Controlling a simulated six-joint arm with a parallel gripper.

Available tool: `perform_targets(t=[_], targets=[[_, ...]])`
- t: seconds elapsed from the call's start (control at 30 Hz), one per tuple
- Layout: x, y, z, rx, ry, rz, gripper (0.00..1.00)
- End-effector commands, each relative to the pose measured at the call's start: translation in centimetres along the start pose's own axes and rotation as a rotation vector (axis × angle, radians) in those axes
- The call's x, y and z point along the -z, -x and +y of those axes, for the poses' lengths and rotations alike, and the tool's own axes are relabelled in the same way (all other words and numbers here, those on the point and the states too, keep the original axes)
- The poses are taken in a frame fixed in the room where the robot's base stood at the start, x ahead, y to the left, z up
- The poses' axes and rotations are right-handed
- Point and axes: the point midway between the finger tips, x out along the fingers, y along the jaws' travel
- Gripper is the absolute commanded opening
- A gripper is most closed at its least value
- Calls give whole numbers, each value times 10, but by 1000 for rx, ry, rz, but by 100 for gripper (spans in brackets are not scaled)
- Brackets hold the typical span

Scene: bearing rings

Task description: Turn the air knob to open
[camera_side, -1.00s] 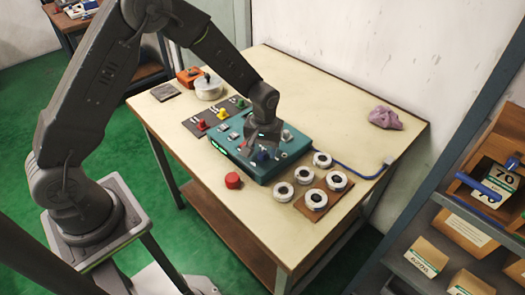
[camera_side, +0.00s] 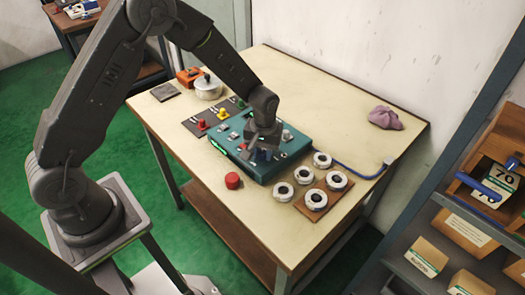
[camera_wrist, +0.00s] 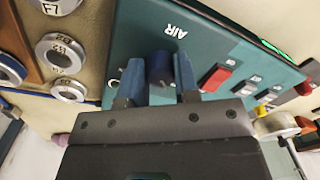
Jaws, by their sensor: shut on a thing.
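The air knob (camera_wrist: 160,68) is a dark blue round knob on the teal control panel (camera_wrist: 215,45). The word AIR, upside down in the wrist view, is printed on the panel beyond it. My gripper (camera_wrist: 160,75) has one finger on each side of the knob and is shut on it. In the side view my gripper (camera_side: 263,150) is low over the front right part of the panel (camera_side: 290,152) and hides most of the knob. The knob's pointer and exact angle cannot be made out.
A red rocker switch (camera_wrist: 214,77) and smaller switches sit beside the knob. Several bearing rings (camera_side: 316,200) lie to the right, some on a brown board. A red round button (camera_side: 232,180) is in front of the panel.

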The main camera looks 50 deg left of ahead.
Motion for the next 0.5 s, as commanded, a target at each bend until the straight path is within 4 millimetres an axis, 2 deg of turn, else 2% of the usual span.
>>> perform_targets(t=[0.27, 0.5], targets=[[0, 0, 0, 1, -39, 1, 5], [-1, 0, 0, 1, -177, 4, 5]])
